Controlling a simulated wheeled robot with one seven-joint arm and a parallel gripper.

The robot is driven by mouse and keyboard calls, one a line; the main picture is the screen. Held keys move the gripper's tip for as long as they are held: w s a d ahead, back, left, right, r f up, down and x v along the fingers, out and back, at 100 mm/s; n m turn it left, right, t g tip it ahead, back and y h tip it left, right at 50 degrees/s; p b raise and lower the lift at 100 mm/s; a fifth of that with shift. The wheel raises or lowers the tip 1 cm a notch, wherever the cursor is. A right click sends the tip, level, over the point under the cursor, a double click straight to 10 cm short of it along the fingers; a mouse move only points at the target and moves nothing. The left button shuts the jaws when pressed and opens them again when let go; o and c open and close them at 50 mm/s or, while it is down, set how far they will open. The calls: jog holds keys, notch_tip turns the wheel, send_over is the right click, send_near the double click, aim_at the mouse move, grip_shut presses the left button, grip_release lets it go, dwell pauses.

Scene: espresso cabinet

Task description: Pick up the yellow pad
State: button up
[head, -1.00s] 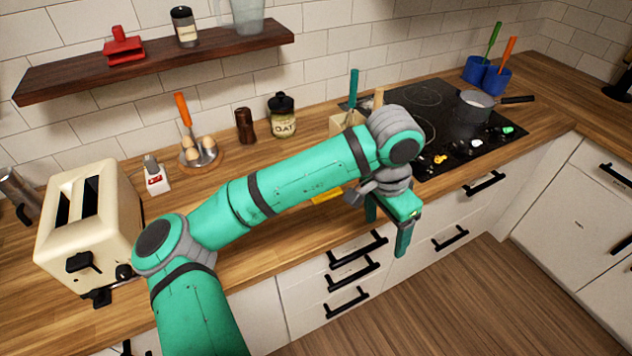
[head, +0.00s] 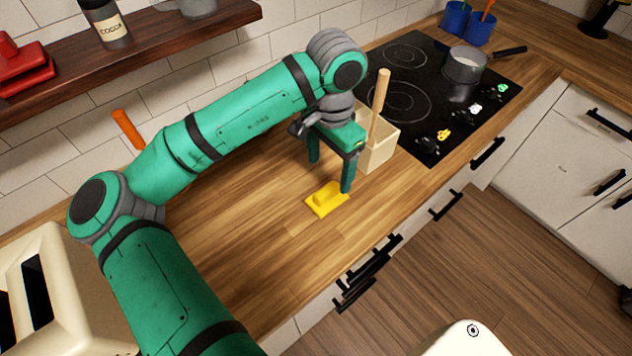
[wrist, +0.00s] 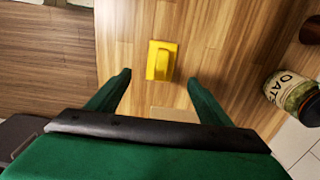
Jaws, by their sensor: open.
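The yellow pad (head: 327,199) lies flat on the wooden counter near its front edge, with a raised block on top. It also shows in the wrist view (wrist: 161,60), ahead of and between my two fingers. My gripper (head: 330,175) is open and empty, pointing down. It hangs above the counter, close to the pad. In the wrist view my gripper (wrist: 158,82) has its fingers wide apart, and the pad appears narrower than the gap. I see no contact with the pad.
A cream utensil box (head: 378,150) with a wooden-handled tool stands just right of my gripper. The black stove (head: 425,100) with a pot (head: 466,66) is beyond it. An oat jar (wrist: 292,95) shows at the wrist view's right. The counter left of the pad is clear.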

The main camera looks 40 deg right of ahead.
aim_at(327, 190)
jog(key=f, duration=0.6)
jog(key=shift+w, duration=0.35)
jog(key=shift+s+f, duration=0.2)
jog(key=shift+f, duration=1)
jog(key=shift+s+f, duration=0.15)
jog(key=shift+f, duration=1)
jog(key=shift+c, duration=0.6)
jog(key=shift+w, duration=0.1)
jog(key=c, duration=1)
